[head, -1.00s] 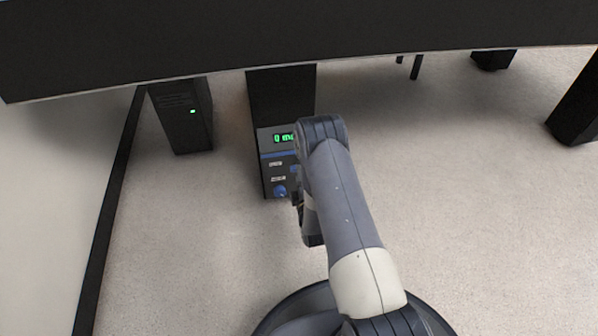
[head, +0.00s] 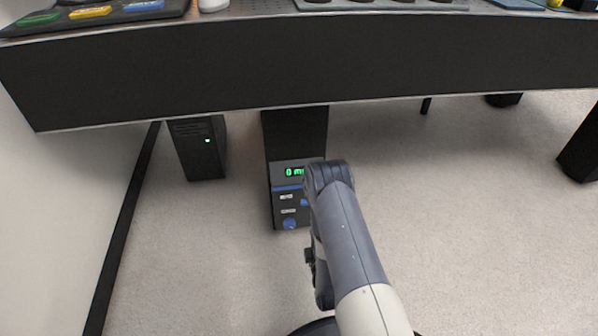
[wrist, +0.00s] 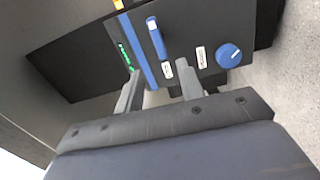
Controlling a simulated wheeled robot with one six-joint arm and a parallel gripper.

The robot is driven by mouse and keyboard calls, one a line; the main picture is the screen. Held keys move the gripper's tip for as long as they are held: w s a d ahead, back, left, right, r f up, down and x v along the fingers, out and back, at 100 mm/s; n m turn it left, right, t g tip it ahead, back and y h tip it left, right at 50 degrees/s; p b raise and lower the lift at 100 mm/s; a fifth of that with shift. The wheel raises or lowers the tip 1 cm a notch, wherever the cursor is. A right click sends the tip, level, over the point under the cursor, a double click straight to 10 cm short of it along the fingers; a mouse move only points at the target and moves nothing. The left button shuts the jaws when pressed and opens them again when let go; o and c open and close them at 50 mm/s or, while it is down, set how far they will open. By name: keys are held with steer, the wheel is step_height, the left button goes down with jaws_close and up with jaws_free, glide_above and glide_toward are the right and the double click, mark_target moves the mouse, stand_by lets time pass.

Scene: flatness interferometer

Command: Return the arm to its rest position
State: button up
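My arm (head: 350,240) is folded low in front of the table in the head view, its elbow towards the control box. My gripper (wrist: 158,72) shows in the wrist view with its two fingers apart and nothing between them. It points towards the front panel of the black control box (wrist: 190,22), apparently without touching it. In the head view the arm hides the gripper's fingers. The same control box (head: 281,206) has a green display, part hidden by my arm, a blue knob (wrist: 229,55) and a blue switch (wrist: 156,38).
A wide black table (head: 250,75) spans the top of the head view, with coloured buttons (head: 90,12) at its left. A dark computer tower (head: 195,150) stands under it. A wall is at left. Open carpet (head: 470,230) lies to the right.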

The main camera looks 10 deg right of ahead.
steer(key=w+b, duration=0.3)
steer(key=w, duration=0.7)
steer(key=shift+w, duration=0.2)
steer(key=shift+r, duration=0.1)
steer(key=s+p, duration=0.3)
steer(key=s, duration=0.8)
steer(key=w+m+b, duration=0.3)
steer(key=w+m, duration=0.2)
steer(key=w, duration=0.6)
steer(key=shift+r, duration=0.2)
